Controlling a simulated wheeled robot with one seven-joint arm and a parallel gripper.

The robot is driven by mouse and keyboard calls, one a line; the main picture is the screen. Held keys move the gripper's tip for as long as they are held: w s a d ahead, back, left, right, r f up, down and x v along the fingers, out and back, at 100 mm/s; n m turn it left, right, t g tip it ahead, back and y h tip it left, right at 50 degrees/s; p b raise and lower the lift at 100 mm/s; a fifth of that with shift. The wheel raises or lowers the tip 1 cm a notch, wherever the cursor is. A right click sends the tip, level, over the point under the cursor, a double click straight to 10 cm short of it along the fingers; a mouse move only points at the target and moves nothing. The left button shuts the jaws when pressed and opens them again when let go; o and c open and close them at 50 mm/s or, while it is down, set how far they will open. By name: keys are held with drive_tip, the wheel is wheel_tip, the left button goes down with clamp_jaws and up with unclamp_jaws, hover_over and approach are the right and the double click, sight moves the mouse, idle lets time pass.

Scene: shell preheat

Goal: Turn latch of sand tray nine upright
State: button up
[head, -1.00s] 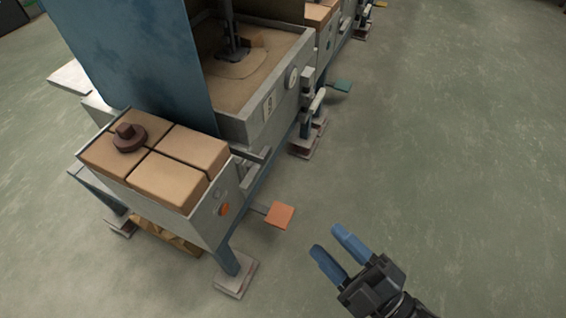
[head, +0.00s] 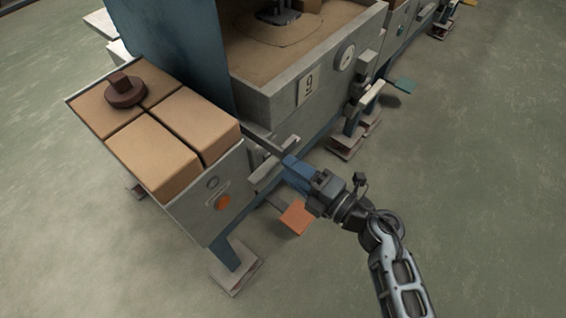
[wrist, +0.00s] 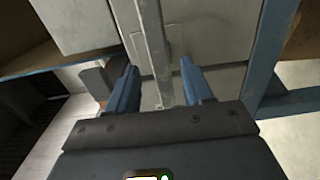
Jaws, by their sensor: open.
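Sand tray nine (head: 268,103), a grey box with sand and a "9" plate (head: 309,87), stands at the upper middle of the head view. A pale grey latch bar (head: 264,173) sits slanted below its left corner, beside the brick box. My gripper (head: 293,172) is open at this bar, its blue fingers partly hiding what lies behind. In the wrist view a long grey bar (wrist: 151,35) runs between the two fingers of my gripper (wrist: 161,85), with a gap visible to the right finger. Contact with the left finger cannot be told.
A brick box (head: 185,205) with a brown knob (head: 125,90) stands at left. An orange pedal (head: 297,217) lies low under my gripper, a green pedal (head: 404,85) farther right. Another pale lever (head: 372,95) hangs below the gauge (head: 346,57). Floor at right is clear.

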sight(273, 159)
drive_tip(key=shift+x, duration=1.75)
clamp_jaws()
